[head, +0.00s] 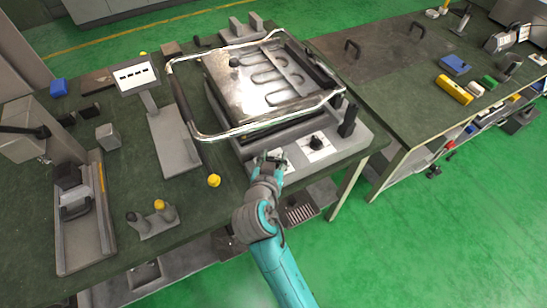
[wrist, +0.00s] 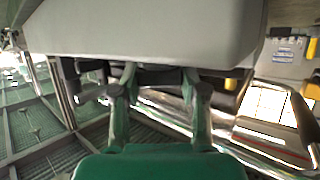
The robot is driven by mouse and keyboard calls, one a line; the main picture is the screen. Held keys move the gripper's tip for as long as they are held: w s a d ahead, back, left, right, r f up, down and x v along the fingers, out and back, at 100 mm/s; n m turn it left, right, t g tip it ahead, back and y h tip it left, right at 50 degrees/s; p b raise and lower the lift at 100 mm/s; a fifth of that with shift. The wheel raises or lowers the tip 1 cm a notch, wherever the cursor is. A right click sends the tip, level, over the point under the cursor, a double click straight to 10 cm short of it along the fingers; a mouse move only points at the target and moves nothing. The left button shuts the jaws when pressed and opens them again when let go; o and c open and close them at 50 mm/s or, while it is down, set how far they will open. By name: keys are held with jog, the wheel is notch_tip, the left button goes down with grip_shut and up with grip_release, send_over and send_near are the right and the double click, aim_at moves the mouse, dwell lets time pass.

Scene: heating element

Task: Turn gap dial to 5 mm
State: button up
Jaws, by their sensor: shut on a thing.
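The heating machine (head: 300,142) has a light grey front panel with two dials on white scale plates. The right dial (head: 316,143) is black and in plain view. My gripper (head: 270,163) is at the left dial, whose plate (head: 281,157) is partly hidden behind it. In the wrist view, my gripper's two fingers (wrist: 160,88) close on a dark part that I take to be the left dial. The scale marks are too small to read, so I cannot tell the dial's setting or which dial is labelled gap.
A bent metal tube frame (head: 186,117) surrounds the heating bed (head: 258,85). A black post (head: 348,121) stands right of the dials. A yellow knob (head: 214,180) is on the bench to the left. Open green floor lies at front right.

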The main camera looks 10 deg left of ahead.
jog(key=n+y, duration=0.5)
jog(key=shift+d+g+y, duration=0.15)
jog(key=shift+g+y, duration=0.25)
jog(key=n+g+y, duration=0.2)
jog(key=n+y, duration=0.2)
jog(key=shift+w+g, duration=0.1)
jog(key=shift+g, duration=0.3)
jog(key=n+g+y, duration=0.1)
jog(key=n+g, duration=0.1)
jog(key=n+g+y, duration=0.2)
jog(key=n+g, duration=0.1)
jog(key=shift+n+y, duration=0.3)
jog(key=shift+n+g+y, duration=0.4)
jog(key=shift+n+g, duration=1.6)
jog(key=shift+g, duration=0.8)
jog(key=o, duration=1.2)
jog(key=shift+n, duration=0.3)
jog(key=shift+c, duration=0.2)
jog(key=v, duration=1.1)
jog(key=shift+d+r, duration=0.15)
jog(key=shift+d, duration=0.25)
